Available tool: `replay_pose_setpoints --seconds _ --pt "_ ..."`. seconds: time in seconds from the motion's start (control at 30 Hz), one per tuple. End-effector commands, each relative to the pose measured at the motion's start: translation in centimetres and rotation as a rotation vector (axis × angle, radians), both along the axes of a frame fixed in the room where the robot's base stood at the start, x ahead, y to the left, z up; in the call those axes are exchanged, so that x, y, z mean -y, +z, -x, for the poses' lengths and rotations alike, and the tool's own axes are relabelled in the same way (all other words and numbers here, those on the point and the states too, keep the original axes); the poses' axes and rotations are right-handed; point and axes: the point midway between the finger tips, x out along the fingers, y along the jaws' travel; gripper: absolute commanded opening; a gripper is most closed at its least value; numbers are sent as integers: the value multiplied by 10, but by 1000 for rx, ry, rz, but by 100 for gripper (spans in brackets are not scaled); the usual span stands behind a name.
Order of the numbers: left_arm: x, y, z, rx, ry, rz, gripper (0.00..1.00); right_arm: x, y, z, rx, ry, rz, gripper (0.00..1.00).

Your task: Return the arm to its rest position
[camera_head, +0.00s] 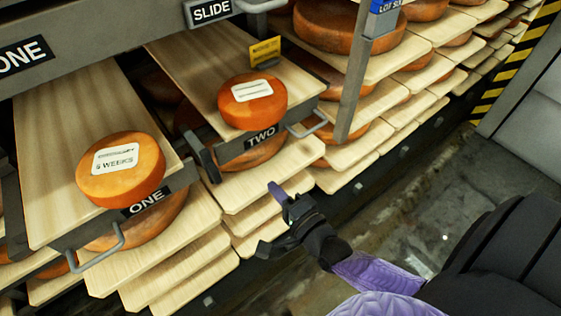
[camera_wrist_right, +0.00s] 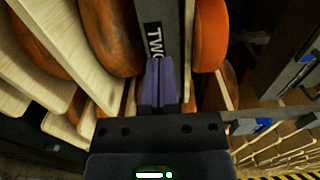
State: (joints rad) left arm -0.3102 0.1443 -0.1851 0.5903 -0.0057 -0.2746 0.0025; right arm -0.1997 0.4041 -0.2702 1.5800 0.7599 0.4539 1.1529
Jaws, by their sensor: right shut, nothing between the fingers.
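My right arm comes in from the lower right in the head view, with a black and purple gripper. My right gripper (camera_head: 274,188) is in front of the lower boards, below the board labelled TWO (camera_head: 262,138). It is apart from the handle there. In the right wrist view the purple fingers (camera_wrist_right: 161,82) are together with nothing between them, pointing toward the TWO label (camera_wrist_right: 154,40). My left gripper is not in view.
An orange cheese wheel (camera_head: 252,100) sits on board TWO, and another (camera_head: 120,170) with a "6 WEEKS" label on board ONE (camera_head: 60,130). Metal handles (camera_head: 100,250) stick out from the boards. A grey post (camera_head: 352,90) stands right of board TWO. The floor (camera_head: 430,200) at right is clear.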

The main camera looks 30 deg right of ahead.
Motion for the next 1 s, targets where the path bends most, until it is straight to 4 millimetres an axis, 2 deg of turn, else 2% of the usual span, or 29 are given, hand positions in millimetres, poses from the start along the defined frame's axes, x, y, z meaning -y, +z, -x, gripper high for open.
replay_pose_setpoints --seconds 0.17,0.23,0.27,0.33,0.37,0.4,0.43,0.47,0.5,0.57,0.6,0.7,0.8,0.83,0.9,1.0 --pt "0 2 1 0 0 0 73 0 0 8 0 1 0 0" --pt "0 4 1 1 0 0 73 1 -8 11 -29 4 40 0" --pt "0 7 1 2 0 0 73 1 -16 14 -63 9 92 0" --pt "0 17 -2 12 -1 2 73 4 -53 34 -206 49 303 0" --pt "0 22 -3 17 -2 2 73 5 -75 49 -293 84 421 0" --pt "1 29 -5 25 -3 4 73 8 -105 75 -419 156 591 0" --pt "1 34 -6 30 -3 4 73 10 -128 98 -515 226 716 0" --pt "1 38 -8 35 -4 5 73 11 -148 124 -607 307 832 0" --pt "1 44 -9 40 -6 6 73 14 -171 160 -719 427 969 0" --pt "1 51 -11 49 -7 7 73 17 -195 216 -860 626 1136 0" --pt "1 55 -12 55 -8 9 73 18 -205 251 -934 763 1223 0" --pt "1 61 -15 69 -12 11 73 20 -216 323 -1051 1067 1359 0" --pt "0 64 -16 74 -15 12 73 22 -217 365 -1098 1266 1415 0" --pt "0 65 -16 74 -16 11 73 22 -216 373 -1104 1301 1423 0" --pt "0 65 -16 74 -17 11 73 22 -217 381 -1111 1346 1432 0" --pt "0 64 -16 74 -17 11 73 22 -217 382 -1110 1353 1435 0"
